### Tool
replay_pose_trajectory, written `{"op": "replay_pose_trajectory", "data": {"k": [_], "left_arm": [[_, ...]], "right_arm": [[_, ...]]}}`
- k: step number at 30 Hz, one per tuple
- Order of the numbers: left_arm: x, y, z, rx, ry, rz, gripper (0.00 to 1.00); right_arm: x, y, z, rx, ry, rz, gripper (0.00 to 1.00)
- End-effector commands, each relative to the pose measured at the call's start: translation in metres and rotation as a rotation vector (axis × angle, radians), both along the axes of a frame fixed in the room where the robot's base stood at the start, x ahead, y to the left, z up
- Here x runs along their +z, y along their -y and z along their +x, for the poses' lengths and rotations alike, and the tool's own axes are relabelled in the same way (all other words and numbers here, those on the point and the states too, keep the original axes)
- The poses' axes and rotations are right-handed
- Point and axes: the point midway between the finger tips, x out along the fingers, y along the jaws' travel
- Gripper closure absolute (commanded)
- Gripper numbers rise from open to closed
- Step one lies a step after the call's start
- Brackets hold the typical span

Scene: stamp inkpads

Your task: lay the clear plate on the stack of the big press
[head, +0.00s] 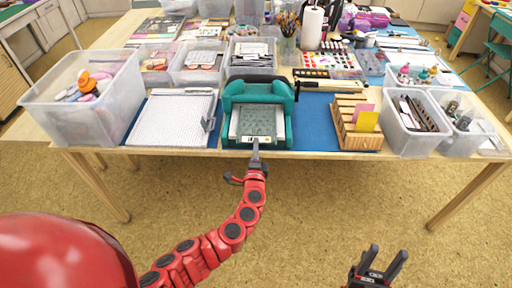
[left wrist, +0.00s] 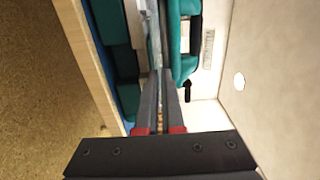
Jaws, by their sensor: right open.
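The big press (head: 258,90) is teal and stands at the table's front middle, with a pale stack in its bed. The clear plate (head: 257,122) looks greenish and lies flat over or on that stack; I cannot tell whether it touches. My left gripper (head: 255,147) is at the plate's front edge, its fingers closed on it. In the left wrist view the plate (left wrist: 154,45) shows edge-on between the fingertips (left wrist: 159,75), beside the teal press (left wrist: 185,40). My right gripper (head: 381,259) is open and empty, low in front of the table.
A white gridded board (head: 172,118) lies left of the press, and a wooden rack (head: 357,125) with coloured cards stands right. Clear bins (head: 85,115) crowd both sides and the back. A strip of blue mat (head: 313,125) is bare right of the press.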

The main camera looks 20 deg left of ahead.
Motion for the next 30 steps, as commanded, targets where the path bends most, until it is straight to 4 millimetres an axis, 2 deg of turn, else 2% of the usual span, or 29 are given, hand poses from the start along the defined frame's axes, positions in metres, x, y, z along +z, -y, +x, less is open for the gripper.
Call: {"op": "replay_pose_trajectory", "data": {"k": [30], "left_arm": [[0.0000, -0.0006, -0.0004, 0.001, 0.001, 0.000, 1.00]], "right_arm": [[-0.0050, -0.0001, 0.0000, 0.000, 0.000, 0.000, 0.50]]}}
